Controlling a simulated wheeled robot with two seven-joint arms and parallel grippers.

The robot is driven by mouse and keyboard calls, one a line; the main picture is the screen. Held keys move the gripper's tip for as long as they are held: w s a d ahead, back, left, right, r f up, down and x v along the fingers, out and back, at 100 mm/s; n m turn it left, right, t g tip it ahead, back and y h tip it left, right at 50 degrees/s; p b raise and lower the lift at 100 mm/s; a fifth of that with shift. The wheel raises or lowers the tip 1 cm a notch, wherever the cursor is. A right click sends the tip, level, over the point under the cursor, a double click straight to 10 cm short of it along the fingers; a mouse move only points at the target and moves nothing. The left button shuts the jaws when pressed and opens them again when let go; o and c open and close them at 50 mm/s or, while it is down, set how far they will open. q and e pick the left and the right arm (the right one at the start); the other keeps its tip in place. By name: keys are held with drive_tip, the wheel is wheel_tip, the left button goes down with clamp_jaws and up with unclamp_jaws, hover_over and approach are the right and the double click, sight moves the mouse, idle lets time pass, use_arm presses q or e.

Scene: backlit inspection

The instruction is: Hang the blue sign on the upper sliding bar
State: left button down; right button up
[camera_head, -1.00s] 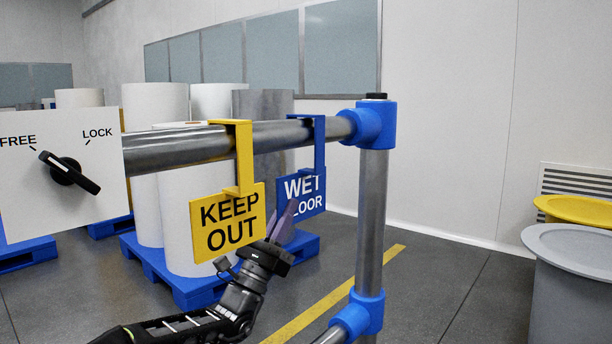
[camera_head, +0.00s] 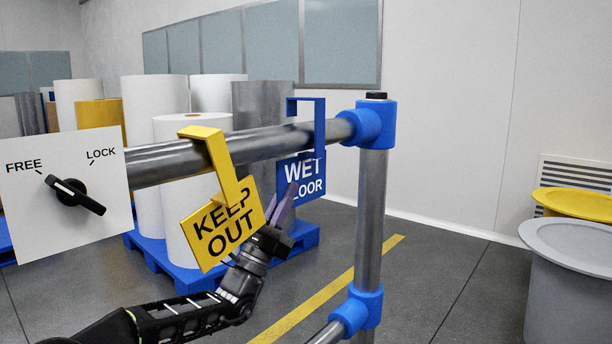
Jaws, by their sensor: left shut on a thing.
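The blue sign (camera_head: 313,173), lettered WET FLOOR, is at the end of my left gripper (camera_head: 284,207), which is shut on its lower left part. Its blue hook (camera_head: 320,118) stands raised over the upper bar (camera_head: 270,141), with its top clear of the metal. The long side of the hook passes in front of the bar, and its short tip shows just above it. The yellow KEEP OUT sign (camera_head: 222,226) hangs tilted from the same bar and stands close to my left gripper, partly in front of my arm; I cannot tell if they touch. My right gripper is out of view.
A white FREE/LOCK panel (camera_head: 30,215) with a black knob (camera_head: 74,193) is at the bar's left. A blue joint (camera_head: 372,124) and post (camera_head: 369,220) close the right end. A lower bar (camera_head: 327,334) sits below. Rolls on blue pallets stand behind; bins stand right.

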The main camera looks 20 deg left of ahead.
use_arm(q)
drive_tip(key=s+d, duration=0.3)
drive_tip(key=d, duration=0.6)
drive_tip(key=shift+s+d+p, duration=0.15)
drive_tip(key=shift+d+p, duration=0.1)
drive_tip(key=shift+p, duration=0.15)
idle(0.7)
